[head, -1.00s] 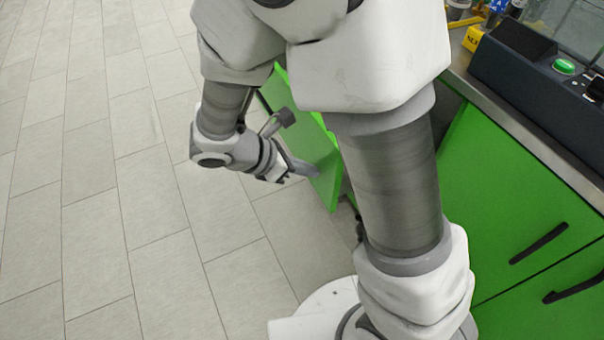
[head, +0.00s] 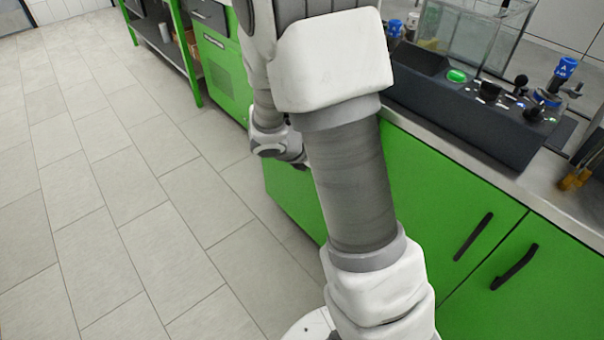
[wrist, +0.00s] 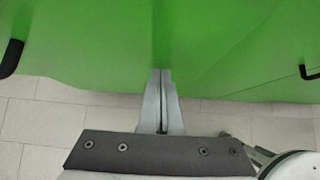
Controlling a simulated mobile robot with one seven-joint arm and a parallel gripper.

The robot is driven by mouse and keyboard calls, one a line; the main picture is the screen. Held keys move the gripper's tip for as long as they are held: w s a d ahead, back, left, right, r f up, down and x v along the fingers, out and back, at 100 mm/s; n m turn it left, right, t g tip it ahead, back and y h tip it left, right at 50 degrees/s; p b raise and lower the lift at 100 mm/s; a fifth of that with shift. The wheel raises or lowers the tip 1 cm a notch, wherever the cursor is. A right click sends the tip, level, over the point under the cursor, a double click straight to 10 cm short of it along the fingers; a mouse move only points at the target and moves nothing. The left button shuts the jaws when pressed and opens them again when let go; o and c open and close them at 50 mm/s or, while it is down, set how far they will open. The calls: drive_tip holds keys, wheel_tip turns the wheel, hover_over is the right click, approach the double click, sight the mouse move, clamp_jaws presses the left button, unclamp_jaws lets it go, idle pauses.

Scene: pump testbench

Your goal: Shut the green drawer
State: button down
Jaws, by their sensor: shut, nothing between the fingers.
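The green drawer's front (head: 292,202) shows to the left of my arm in the head view. It looks about in line with the cabinet, but my arm hides its edges, so I cannot tell if it is fully flush. In the wrist view a green front (wrist: 95,50) fills the upper part, with a dark seam near the middle. My gripper (wrist: 161,73) is shut and empty, its fingertips at or very close to the lower part of this green front. In the head view the fingers are hidden behind my arm.
Green cabinet doors (head: 450,190) with black handles are at right, under a steel worktop (head: 470,165) bearing a dark control box (head: 480,115) and glass tank (head: 470,35). A green-framed shelf (head: 185,50) stands at the back. The tiled floor at left is clear.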

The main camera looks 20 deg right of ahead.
drive_tip(key=d, duration=0.2)
drive_tip(key=w+d, duration=0.1)
drive_tip(key=d, duration=0.2)
drive_tip(key=w+d, duration=0.1)
drive_tip(key=d, duration=0.1)
drive_tip(key=shift+w+d, duration=0.15)
drive_tip(key=shift+w, duration=0.05)
drive_tip(key=shift+d, duration=0.2)
drive_tip(key=shift+d+r, duration=0.15)
